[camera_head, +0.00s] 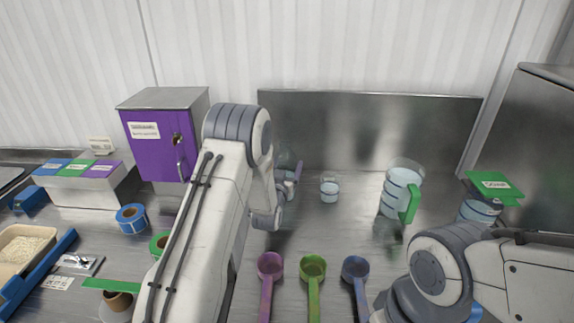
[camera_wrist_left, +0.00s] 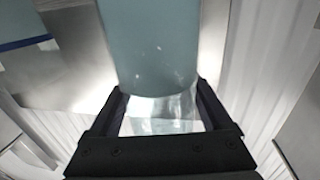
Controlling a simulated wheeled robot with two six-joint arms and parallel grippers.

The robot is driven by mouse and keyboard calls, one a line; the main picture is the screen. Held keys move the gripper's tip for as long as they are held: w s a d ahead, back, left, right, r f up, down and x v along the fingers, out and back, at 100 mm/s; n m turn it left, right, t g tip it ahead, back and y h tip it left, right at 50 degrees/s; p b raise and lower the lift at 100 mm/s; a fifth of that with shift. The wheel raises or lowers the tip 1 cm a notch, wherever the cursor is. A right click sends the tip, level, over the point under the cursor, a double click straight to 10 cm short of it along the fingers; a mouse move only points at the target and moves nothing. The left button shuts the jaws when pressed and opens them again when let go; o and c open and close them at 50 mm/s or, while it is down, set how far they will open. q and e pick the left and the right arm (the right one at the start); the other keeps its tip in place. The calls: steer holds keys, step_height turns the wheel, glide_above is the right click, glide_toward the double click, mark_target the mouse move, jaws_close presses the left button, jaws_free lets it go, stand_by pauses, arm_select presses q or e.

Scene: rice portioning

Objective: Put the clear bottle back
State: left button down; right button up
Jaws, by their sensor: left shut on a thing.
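The clear bottle (camera_wrist_left: 150,45) shows in the left wrist view as a pale bluish see-through cylinder between the two black fingers of my left gripper (camera_wrist_left: 160,100). The gripper is shut on it. In the head view my left arm hides the fingers. A bluish clear shape with a purple strip (camera_head: 287,158) shows just past my left wrist, in front of the steel back panel; I cannot tell whether it is the held bottle. My right arm comes in at the lower right, and its gripper is out of view.
A small clear cup (camera_head: 329,190) and a clear jug with a green handle (camera_head: 396,188) stand on the steel counter. A purple-doored box (camera_head: 158,144) stands left of my arm. Purple (camera_head: 270,264), green (camera_head: 312,267) and blue (camera_head: 355,268) scoops lie in front.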

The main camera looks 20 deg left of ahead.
arm_select(q)
steer(key=shift+f+b, duration=0.1)
steer(key=shift+b, duration=0.2)
jaws_free()
steer(key=s+d+b, duration=0.1)
steer(key=s+b, duration=0.1)
steer(key=s, duration=1)
steer(key=shift+d+r, duration=0.15)
steer(key=shift+r, duration=0.05)
